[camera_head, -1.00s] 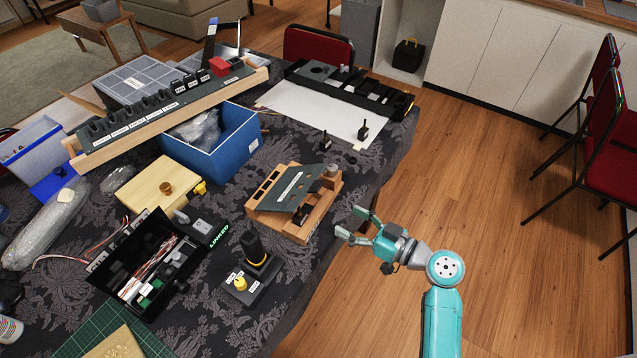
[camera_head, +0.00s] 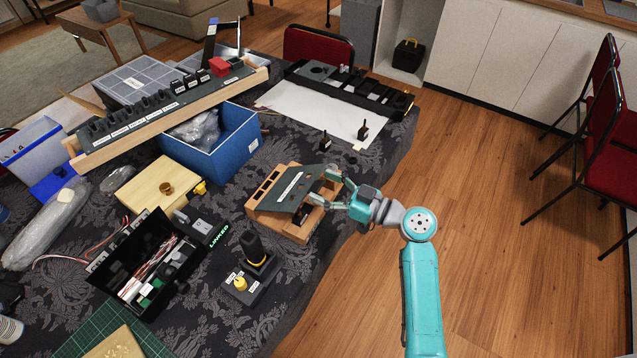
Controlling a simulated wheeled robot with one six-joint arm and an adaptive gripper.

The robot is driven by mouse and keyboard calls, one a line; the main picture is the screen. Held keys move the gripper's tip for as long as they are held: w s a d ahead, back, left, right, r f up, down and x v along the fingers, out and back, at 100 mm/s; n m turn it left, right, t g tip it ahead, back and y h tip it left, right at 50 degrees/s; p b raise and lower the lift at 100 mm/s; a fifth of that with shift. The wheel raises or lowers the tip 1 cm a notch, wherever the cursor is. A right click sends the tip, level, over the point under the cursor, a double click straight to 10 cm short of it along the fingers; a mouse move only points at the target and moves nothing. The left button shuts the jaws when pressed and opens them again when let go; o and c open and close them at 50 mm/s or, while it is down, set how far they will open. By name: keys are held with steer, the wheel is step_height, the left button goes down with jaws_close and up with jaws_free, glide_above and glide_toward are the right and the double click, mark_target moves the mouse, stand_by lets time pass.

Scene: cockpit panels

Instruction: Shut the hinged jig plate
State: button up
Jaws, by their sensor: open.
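The hinged jig plate (camera_head: 291,191) is a dark grey-green panel with a pale label strip. It stands tilted, partly raised, over a wooden jig base (camera_head: 276,230) near the table's right edge. Dark parts show under its raised right side. My gripper (camera_head: 322,188) is open at the plate's right edge, its fingers over the right part of the base. I cannot tell whether a finger touches the plate. The base's right end is partly hidden by my gripper.
A joystick unit (camera_head: 257,262) stands in front of the jig. A black open box (camera_head: 147,266) and a wooden box (camera_head: 157,187) lie to the left. A blue bin (camera_head: 222,150) and small black switches (camera_head: 363,130) are behind. Open floor lies to the right.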

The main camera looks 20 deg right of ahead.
steer(key=shift+x, duration=1.05)
jaws_close()
steer(key=shift+d+f, duration=0.1)
steer(key=shift+s+d+f+t+y, duration=0.2)
steer(key=shift+s+f+t+y, duration=0.15)
steer(key=shift+f, duration=0.35)
steer(key=shift+s+d+f+t+y, duration=0.25)
steer(key=shift+f+t, duration=0.15)
steer(key=shift+f, duration=0.25)
steer(key=shift+s+d+f+t+y, duration=0.25)
steer(key=shift+f+t+y, duration=0.1)
steer(key=shift+f, duration=0.35)
steer(key=f, duration=0.3)
steer(key=s+f, duration=0.1)
steer(key=f, duration=0.1)
steer(key=shift+d+f, duration=0.15)
steer(key=shift+d, duration=0.15)
jaws_free()
steer(key=shift+w, duration=0.1)
